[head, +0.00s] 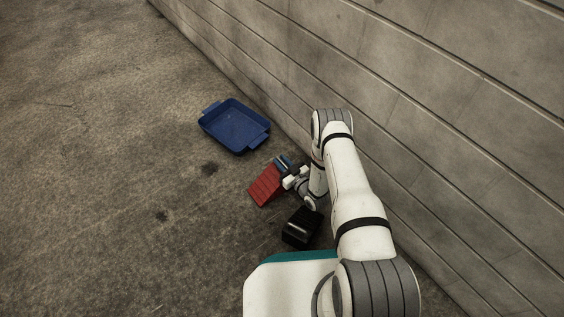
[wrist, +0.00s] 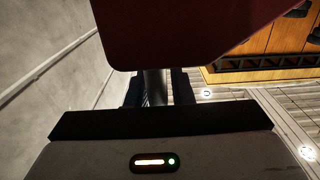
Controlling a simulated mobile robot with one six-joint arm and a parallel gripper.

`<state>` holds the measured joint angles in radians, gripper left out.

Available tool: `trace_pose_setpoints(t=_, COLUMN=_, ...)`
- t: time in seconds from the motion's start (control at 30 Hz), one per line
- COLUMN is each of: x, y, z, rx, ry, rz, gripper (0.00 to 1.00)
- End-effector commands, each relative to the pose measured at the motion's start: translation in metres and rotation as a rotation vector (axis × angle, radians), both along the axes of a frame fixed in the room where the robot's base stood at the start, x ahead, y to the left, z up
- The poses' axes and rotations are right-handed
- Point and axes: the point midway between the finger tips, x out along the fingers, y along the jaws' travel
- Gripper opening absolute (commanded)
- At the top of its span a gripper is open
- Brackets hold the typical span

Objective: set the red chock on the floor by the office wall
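The red chock (head: 265,187) is a ribbed red wedge at the end of my arm in the head view, close above or on the floor; I cannot tell which. My gripper (head: 284,170) is at its upper right side. In the wrist view the chock (wrist: 190,30) fills the top as a large dark red face. My gripper's dark fingers (wrist: 156,90) stand on both sides of a grey bar below that face, and appear shut on it. The office wall (head: 440,110) runs diagonally along the right, with the chock a short way out from it.
A blue tray (head: 218,138) with two handles lies on the floor beyond the chock, near the wall. A black block-like thing (head: 300,228) is just nearer than the chock. The concrete floor (head: 100,180) to the left is clear. An orange-brown panelled thing (wrist: 260,45) shows in the wrist view.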

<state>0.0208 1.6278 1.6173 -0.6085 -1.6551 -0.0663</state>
Motion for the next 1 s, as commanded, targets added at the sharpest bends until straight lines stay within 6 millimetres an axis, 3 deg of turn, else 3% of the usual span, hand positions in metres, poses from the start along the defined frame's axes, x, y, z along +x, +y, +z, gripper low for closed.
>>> trace_pose_setpoints(t=0.17, x=0.000, y=0.000, z=0.000, rx=0.000, ry=0.000, rz=0.000, gripper=0.34)
trace_pose_setpoints(t=0.43, x=0.000, y=-0.001, z=0.003, rx=0.001, ry=-0.001, rz=-0.001, gripper=0.34)
trace_pose_setpoints(t=0.8, x=-0.047, y=-0.033, z=0.005, rx=0.001, ry=0.002, rz=-0.005, gripper=0.34)
trace_pose_setpoints(t=1.0, x=-0.061, y=-0.042, z=0.003, rx=0.000, ry=0.000, rz=-0.003, gripper=0.34)
